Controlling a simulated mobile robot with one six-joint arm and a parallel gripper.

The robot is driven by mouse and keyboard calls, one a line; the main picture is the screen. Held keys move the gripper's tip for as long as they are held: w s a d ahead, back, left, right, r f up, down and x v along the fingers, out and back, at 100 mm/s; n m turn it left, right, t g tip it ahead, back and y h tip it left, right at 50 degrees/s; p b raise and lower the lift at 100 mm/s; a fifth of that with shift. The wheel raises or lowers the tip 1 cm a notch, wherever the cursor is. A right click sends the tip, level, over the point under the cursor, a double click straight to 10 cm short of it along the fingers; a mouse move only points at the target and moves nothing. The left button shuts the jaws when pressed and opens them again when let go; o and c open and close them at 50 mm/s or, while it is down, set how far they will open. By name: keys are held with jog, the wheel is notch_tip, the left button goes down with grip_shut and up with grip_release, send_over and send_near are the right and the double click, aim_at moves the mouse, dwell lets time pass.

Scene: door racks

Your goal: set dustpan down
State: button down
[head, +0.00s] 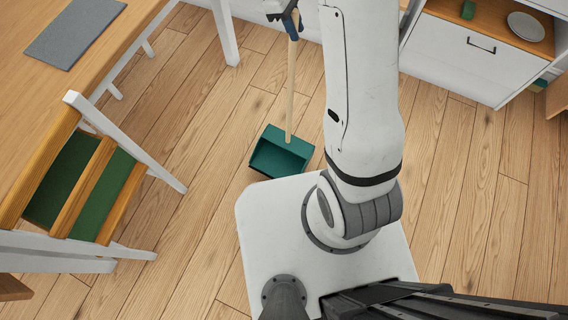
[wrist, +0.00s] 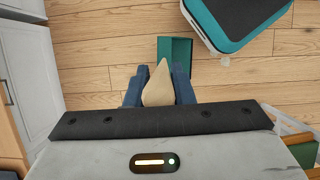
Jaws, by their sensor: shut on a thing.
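The dustpan (head: 282,155) has a dark green pan and a long pale wooden handle that stands nearly upright. Its pan is at or just above the wooden floor, close to the front edge of my white base; I cannot tell whether it touches. My gripper (head: 291,20) is at the top of the head view, shut on the upper part of the handle. In the wrist view, the blue fingers of my gripper (wrist: 158,88) close on both sides of the handle's tip, and the dustpan (wrist: 176,52) shows below, partly hidden by the fingers.
A wooden table (head: 110,30) with a grey mat stands at the left. A white step stool (head: 85,180) with green treads is at the lower left. A white cabinet (head: 470,55) stands at the upper right. The floor (head: 190,140) left of the dustpan is clear.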

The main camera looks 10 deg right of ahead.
aim_at(293, 56)
jog(key=shift+f+n, duration=0.25)
jog(key=shift+n, duration=0.15)
notch_tip(293, 56, down, 10)
jog(key=shift+r+b, duration=0.1)
jog(key=shift+b, duration=0.45)
jog(key=shift+f, duration=0.2)
jog(key=c, duration=1.3)
grip_release()
jog(key=shift+o, duration=0.2)
